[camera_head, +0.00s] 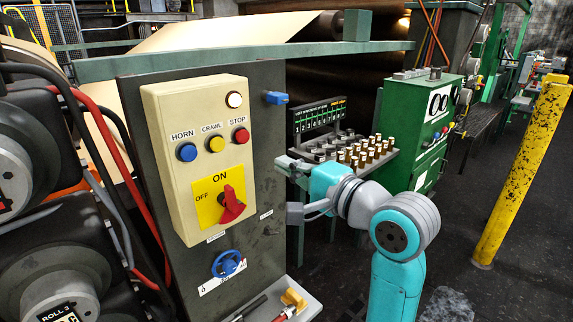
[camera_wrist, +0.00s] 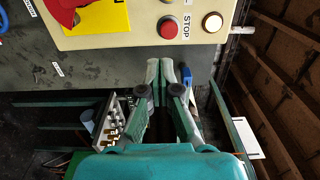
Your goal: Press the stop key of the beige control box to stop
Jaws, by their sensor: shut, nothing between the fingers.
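The beige control box (camera_head: 172,120) is mounted on a dark upright panel (camera_head: 270,190). Its red stop key (camera_head: 241,135) is at the upper right of the box, below a pale round lamp (camera_head: 234,99) that looks lit. In the wrist view the stop key (camera_wrist: 168,27), labelled STOP, lies just beyond my fingertips, and the lamp (camera_wrist: 212,22) is to its right. My gripper (camera_wrist: 168,68) is shut and empty. In the head view my gripper (camera_head: 285,163) is right of the box and lower than the stop key, apart from it.
A blue horn key (camera_head: 187,152) and yellow crawl key (camera_head: 215,144) sit left of the stop key. A red rotary switch (camera_head: 231,205) is below. A blue part (camera_head: 276,98) sticks out from the panel. A tray of several small bottles (camera_head: 365,152) stands behind my arm.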

